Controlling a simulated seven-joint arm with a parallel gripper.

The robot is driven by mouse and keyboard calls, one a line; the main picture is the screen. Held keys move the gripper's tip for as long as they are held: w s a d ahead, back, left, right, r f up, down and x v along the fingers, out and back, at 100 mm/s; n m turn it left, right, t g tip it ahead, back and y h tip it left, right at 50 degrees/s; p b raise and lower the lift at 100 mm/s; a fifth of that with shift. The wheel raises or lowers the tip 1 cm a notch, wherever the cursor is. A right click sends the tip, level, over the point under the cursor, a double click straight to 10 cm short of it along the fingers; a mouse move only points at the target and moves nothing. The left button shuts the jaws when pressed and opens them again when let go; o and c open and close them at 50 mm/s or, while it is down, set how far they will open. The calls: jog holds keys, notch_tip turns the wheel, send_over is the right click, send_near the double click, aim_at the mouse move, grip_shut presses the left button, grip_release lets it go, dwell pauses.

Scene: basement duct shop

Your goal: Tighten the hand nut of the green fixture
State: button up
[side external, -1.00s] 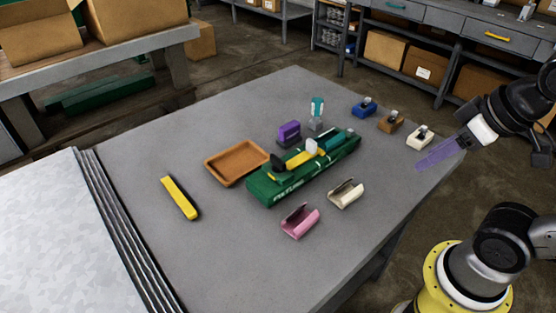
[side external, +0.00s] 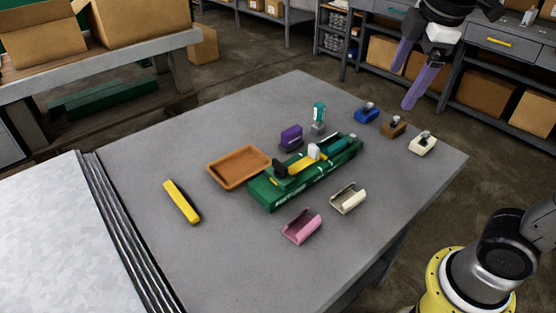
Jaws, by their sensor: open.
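The green fixture (side external: 285,190) is a long green base lying diagonally near the middle of the grey table. It carries a yellow piece (side external: 303,164), a white upright knob-like part (side external: 313,151) and a teal part toward its far right end. I cannot tell which of its parts is the hand nut. My gripper (side external: 404,84) has two purple fingers, spread apart and empty. It hangs in the air at the upper right of the picture, clear of the fixture.
A brown tray (side external: 214,179) and a purple block (side external: 291,138) stand close to the fixture. Pink (side external: 302,228) and cream (side external: 349,198) channels lie in front. Blue (side external: 367,113), brown (side external: 393,126) and white (side external: 422,145) small fixtures line the right. A yellow bar (side external: 181,202) lies left.

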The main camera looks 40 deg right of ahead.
jog(key=w+a+n+g+h, duration=0.1)
jog(key=w+a+n, duration=0.3)
jog(key=w, duration=0.5)
jog(key=n+g+h, duration=0.1)
jog(key=n+g, duration=0.1)
jog(key=n, duration=0.1)
send_over(280, 163)
jog(key=a, duration=0.3)
notch_tip(280, 163, down, 8)
jog(key=shift+n+h, duration=0.3)
jog(key=shift+n, duration=0.1)
jog(key=f, duration=0.6)
jog(key=d+f, duration=0.1)
jog(key=f, duration=0.4)
jog(key=d+f, duration=0.1)
jog(key=f, duration=0.5)
jog(key=shift+d+f, duration=0.2)
jog(key=shift+f, duration=0.15)
jog(key=c, duration=1.4)
